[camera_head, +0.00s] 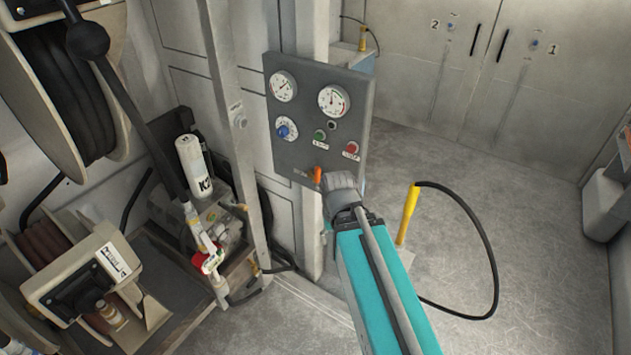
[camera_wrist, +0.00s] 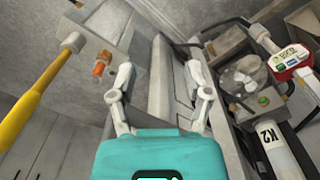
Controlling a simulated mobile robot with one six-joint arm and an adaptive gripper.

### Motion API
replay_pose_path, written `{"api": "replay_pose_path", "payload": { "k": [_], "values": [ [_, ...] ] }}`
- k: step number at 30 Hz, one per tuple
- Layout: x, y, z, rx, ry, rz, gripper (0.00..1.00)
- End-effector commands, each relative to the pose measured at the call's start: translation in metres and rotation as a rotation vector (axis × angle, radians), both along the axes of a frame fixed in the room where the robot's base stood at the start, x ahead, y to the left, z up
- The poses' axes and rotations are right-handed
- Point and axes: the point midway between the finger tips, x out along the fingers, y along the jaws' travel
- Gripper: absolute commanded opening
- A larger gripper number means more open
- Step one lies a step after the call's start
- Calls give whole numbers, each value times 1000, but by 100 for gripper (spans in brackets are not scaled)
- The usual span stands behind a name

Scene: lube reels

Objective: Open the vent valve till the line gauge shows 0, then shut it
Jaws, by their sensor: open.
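The grey control panel (camera_head: 315,112) carries a left dial gauge (camera_head: 283,86) and a larger right dial gauge (camera_head: 333,101). Their needles and labels are too small to read surely, so I cannot tell which is the line gauge. A small orange handle (camera_head: 317,176), seemingly the vent valve, sits at the panel's lower edge. It also shows in the wrist view (camera_wrist: 101,65), left of my left finger. My gripper (camera_wrist: 161,98) is open, with nothing between its fingers. In the head view my wrist hides the fingers, close below and right of the handle.
The panel also holds a blue knob (camera_head: 284,131), a green button (camera_head: 320,135) and a red button (camera_head: 351,149). A yellow handle (camera_head: 407,214) with a black hose stands to the right. Hose reels and a white cylinder (camera_head: 192,165) crowd the left.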

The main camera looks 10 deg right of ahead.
Motion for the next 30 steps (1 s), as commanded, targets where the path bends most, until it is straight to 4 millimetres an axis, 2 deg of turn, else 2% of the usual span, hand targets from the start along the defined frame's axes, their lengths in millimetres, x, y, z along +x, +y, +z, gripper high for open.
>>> {"api": "replay_pose_path", "payload": {
  "k": [9,17,19,23,30],
  "values": [
    [0,0,0,0,0,0,62],
    [11,2,1,-28,5,67,14],
    [20,3,2,-52,9,122,1],
    [44,8,6,-119,26,280,0],
    [102,28,18,-287,104,678,0]
  ]
}}
